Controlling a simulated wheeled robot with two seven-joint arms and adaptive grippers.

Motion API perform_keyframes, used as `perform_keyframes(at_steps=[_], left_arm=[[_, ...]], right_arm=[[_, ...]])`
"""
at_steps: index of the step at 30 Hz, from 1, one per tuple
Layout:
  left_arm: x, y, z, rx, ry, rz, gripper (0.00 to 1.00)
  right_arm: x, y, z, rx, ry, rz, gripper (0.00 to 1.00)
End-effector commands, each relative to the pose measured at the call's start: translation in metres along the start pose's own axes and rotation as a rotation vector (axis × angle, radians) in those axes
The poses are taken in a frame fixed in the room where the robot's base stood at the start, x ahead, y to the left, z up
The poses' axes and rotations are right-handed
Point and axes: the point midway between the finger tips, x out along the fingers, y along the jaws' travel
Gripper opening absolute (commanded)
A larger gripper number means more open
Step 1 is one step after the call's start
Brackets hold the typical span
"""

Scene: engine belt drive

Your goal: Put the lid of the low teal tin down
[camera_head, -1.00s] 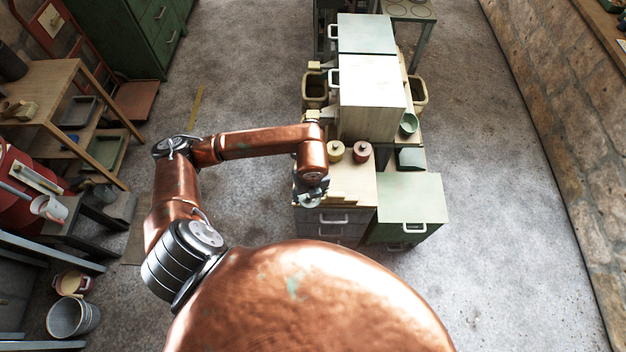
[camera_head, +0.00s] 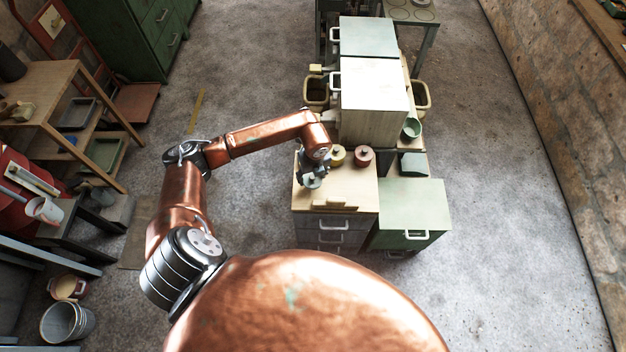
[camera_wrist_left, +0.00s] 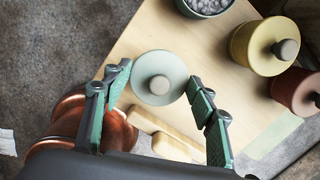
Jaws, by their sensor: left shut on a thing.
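My left gripper (camera_wrist_left: 160,80) is shut on the round pale teal lid (camera_wrist_left: 160,92) with a grey knob, its fingers on either side of the rim. In the head view the gripper (camera_head: 312,176) and the lid (camera_head: 312,183) are over the left part of the wooden counter top. I cannot tell whether the lid touches the counter. An open round teal container with grey lumps inside, which looks like the low tin (camera_wrist_left: 206,7), stands beyond the lid in the wrist view; my arm hides it in the head view. My right gripper is not in view.
A yellow tin (camera_head: 338,156) and a red tin (camera_head: 363,157) with knobbed lids stand at the counter's back. Pale wooden blocks (camera_head: 333,204) lie near its front edge. A tall pale cabinet (camera_head: 375,115) stands behind. Bare counter (camera_head: 358,187) shows at the right.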

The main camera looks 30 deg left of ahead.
Motion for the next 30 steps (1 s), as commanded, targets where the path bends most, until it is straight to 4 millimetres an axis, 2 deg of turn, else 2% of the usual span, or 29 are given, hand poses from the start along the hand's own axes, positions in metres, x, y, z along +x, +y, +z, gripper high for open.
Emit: perform_keyframes(at_steps=[3,9,20,21,27,30], left_arm=[[0.012,-0.003,0.006,-0.002,0.001,0.002,0.4],[0.039,-0.002,0.001,0.0,0.002,0.003,0.4],[0.042,-0.002,0.001,0.0,0.001,0.002,0.4],[0.042,-0.002,0.001,0.0,0.0,0.002,0.54],[0.041,-0.002,0.001,0.0,0.0,0.002,0.68],[0.041,-0.002,0.001,0.0,0.0,0.002,0.7]], right_arm=[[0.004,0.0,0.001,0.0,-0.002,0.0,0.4],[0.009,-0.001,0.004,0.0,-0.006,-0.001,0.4],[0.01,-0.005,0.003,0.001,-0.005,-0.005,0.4],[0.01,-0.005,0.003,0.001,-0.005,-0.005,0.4],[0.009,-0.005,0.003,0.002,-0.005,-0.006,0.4],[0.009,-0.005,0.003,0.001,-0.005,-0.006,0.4]])
